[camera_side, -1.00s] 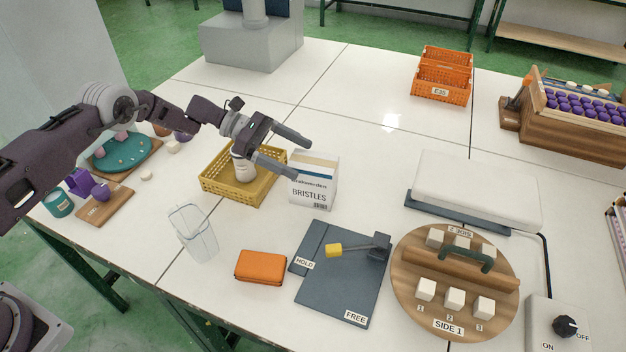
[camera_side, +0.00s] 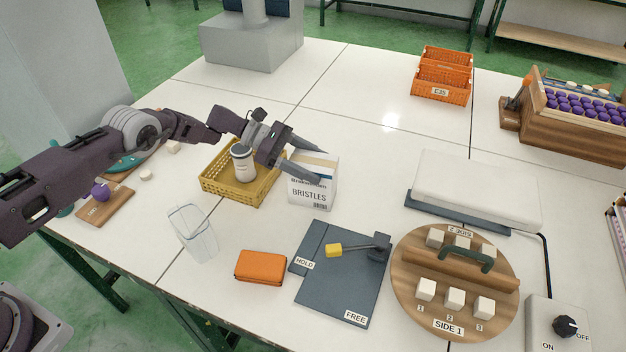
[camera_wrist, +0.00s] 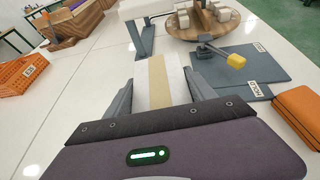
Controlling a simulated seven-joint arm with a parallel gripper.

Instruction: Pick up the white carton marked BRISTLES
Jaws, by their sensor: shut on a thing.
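The white carton marked BRISTLES (camera_side: 311,193) stands upright on the white table, just right of the yellow basket. Its top, with a tan strip, shows between the fingers in the wrist view (camera_wrist: 158,82). My gripper (camera_side: 318,163) is at the carton's upper part, one finger on the far side and one across the near side. In the wrist view my gripper (camera_wrist: 160,88) has its fingers along both sides of the carton, shut on it. The carton's base appears to be on the table.
The yellow basket (camera_side: 217,190) with a white jar (camera_side: 243,165) is close on the left. A dark board marked HOLD and FREE (camera_side: 335,290) and an orange case (camera_side: 261,266) lie in front. Table behind the carton is clear.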

